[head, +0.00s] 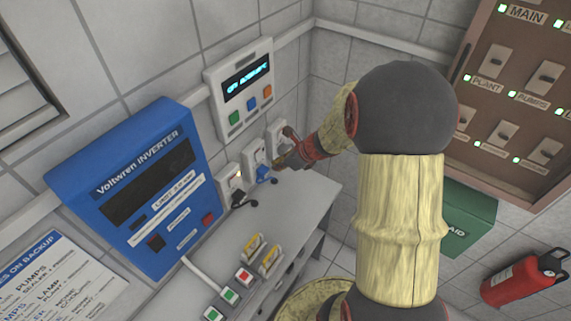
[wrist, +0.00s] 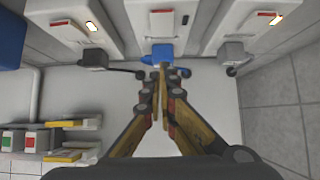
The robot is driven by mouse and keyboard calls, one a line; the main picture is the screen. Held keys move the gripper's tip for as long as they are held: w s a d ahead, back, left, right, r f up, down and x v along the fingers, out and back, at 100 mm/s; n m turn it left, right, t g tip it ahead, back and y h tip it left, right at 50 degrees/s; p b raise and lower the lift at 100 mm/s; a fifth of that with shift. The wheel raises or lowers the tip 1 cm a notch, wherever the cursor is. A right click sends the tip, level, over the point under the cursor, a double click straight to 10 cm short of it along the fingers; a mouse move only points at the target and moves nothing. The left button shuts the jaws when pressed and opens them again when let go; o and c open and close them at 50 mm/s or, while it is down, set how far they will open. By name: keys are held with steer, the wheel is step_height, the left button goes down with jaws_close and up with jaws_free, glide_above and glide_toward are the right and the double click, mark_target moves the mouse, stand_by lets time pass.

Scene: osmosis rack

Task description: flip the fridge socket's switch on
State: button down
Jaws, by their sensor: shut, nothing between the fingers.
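Three wall sockets stand side by side above a pale counter. The right socket (wrist: 248,25) has a grey plug (wrist: 234,52) and a lit switch (wrist: 277,19). I cannot read which socket is the fridge's. My gripper (wrist: 163,70) is shut and empty, its tips just in front of the blue plug. In the head view it partly hides the right socket.
A blue inverter box (head: 130,185) hangs left of the sockets, and a white display panel (head: 240,88) hangs above them. Yellow-handled levers (head: 262,252) and red and green buttons (head: 243,276) stand on the counter. A brown breaker panel (head: 520,95) is at right.

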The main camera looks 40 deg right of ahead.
mark_target(259, 156)
steer(key=shift+w+a+f, duration=0.2)
steer(key=shift+w+a, duration=0.05)
steer(key=shift+w, duration=0.5)
steer(key=shift+w+a+f, duration=0.25)
steer(key=shift+w+a, duration=0.05)
steer(key=shift+w, duration=0.4)
steer(key=shift+w+a+f, duration=0.2)
steer(key=shift+w+a, duration=0.05)
steer(key=shift+w, duration=0.5)
steer(key=shift+w+a+f, duration=0.1)
steer(key=shift+w+f, duration=0.1)
steer(key=shift+w, duration=0.1)
steer(key=shift+r, duration=0.15)
